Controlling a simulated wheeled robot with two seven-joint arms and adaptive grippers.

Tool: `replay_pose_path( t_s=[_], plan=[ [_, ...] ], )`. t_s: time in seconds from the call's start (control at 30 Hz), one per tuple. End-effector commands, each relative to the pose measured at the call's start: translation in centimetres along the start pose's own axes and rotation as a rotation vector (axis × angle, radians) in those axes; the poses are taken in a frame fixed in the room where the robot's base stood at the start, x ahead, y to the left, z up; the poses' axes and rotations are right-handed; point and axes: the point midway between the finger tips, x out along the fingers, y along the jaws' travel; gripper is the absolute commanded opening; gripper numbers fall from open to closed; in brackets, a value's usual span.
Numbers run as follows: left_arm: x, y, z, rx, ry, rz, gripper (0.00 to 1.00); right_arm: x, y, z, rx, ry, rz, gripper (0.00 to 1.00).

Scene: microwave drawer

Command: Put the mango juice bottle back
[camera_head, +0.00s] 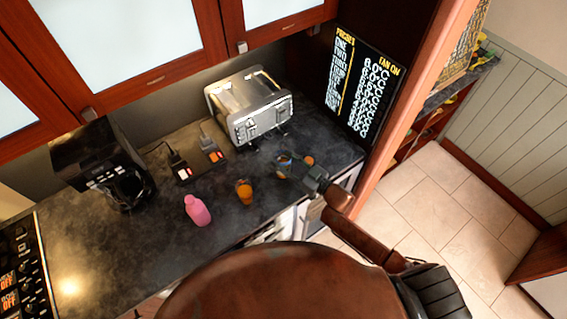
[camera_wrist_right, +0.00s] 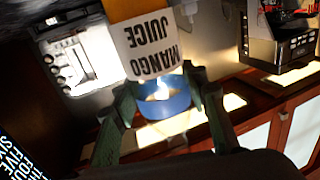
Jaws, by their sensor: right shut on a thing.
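The mango juice bottle (camera_wrist_right: 150,55) shows in the right wrist view, which is upside down, with a white "MANGO JUICE" label, orange contents and a blue cap (camera_wrist_right: 160,97). My right gripper (camera_wrist_right: 160,85) has one finger on each side of the bottle near its cap and is shut on it. In the head view my right gripper (camera_head: 296,168) is over the counter's right part, in front of the toaster. The bottle is hard to make out there. My left gripper is not in view.
On the dark counter (camera_head: 120,235) stand a pink bottle (camera_head: 198,210), a glass of orange drink (camera_head: 244,191), a toaster (camera_head: 249,106) and a coffee machine (camera_head: 105,165). A small orange item (camera_head: 308,160) is close to the right gripper. Cabinets hang above.

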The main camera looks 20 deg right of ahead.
Motion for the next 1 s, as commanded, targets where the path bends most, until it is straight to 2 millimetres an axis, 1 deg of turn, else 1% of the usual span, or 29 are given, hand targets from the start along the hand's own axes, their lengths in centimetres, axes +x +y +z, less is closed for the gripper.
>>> replay_pose_path(
  t_s=[0.07,0.17,0.57,0.6,0.8,1.0],
  plan=[
    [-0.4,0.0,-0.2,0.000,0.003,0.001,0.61,-0.1,-0.1,1.2,0.003,-0.003,0.001,0.05],
    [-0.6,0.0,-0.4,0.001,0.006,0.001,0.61,-0.1,-0.1,2.1,0.003,-0.001,0.000,0.05],
    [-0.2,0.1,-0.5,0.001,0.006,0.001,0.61,-0.1,-0.1,2.7,0.002,0.000,0.000,0.05],
    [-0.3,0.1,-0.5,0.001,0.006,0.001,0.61,-0.1,-0.1,2.7,0.002,-0.002,0.000,0.43],
    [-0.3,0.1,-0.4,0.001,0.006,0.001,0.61,-0.1,-0.1,2.6,0.002,-0.002,0.000,0.57],
    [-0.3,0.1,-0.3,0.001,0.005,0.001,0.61,-0.1,-0.1,2.6,0.002,-0.002,0.000,0.58]
  ],
)
